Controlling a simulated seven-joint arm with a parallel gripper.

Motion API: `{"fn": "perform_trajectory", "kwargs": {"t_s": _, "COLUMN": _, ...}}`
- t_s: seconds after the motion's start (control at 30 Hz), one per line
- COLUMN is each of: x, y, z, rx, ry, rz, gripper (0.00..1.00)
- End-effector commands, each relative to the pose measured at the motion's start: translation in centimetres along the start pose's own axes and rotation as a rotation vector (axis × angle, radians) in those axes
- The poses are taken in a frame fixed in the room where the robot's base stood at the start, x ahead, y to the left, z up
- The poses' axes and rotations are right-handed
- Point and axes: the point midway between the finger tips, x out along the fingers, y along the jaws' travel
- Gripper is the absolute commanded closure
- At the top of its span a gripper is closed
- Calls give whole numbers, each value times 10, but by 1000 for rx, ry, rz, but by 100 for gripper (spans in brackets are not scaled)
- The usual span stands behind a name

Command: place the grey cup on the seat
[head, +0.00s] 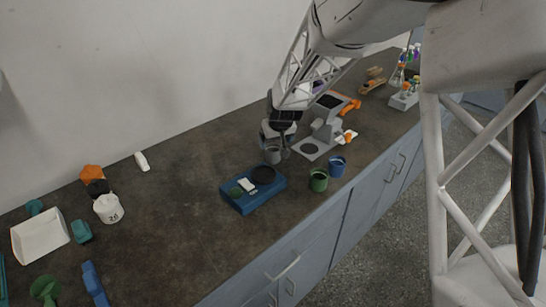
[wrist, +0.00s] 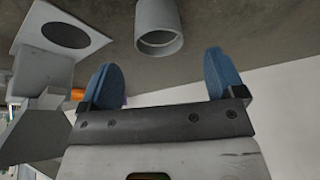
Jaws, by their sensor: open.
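The grey cup (head: 272,156) stands upright on the dark counter, left of the grey machine; it also shows in the wrist view (wrist: 158,22), mouth towards me. My gripper (head: 276,144) is right at the cup in the head view and partly hides it. In the wrist view my gripper (wrist: 163,66) has its blue fingers wide apart and empty, with the cup just beyond the tips. Two dark round spots could be the seat; I cannot tell which: one on the grey machine's base plate (head: 308,156), one on the blue device (head: 243,204).
A green cup (head: 318,180) and a blue cup (head: 337,167) stand near the front edge. Orange items (head: 350,106) lie by the machine. A white tray (head: 40,238) and a white container (head: 108,209) are at the left.

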Motion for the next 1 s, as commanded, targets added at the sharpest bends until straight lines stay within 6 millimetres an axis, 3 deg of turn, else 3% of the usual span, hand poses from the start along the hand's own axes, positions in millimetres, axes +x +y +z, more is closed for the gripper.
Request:
{"fn": "perform_trajectory", "kwargs": {"t_s": 0.2, "x": 15, "y": 0, "z": 0, "rx": 0, "ry": -1, "rz": 0, "gripper": 12}}
{"fn": "perform_trajectory", "kwargs": {"t_s": 0.73, "x": 21, "y": 0, "z": 0, "rx": 0, "ry": -1, "rz": 0, "gripper": 12}}
{"fn": "perform_trajectory", "kwargs": {"t_s": 1.0, "x": 42, "y": 2, "z": -3, "rx": 0, "ry": -2, "rz": 0, "gripper": 12}}
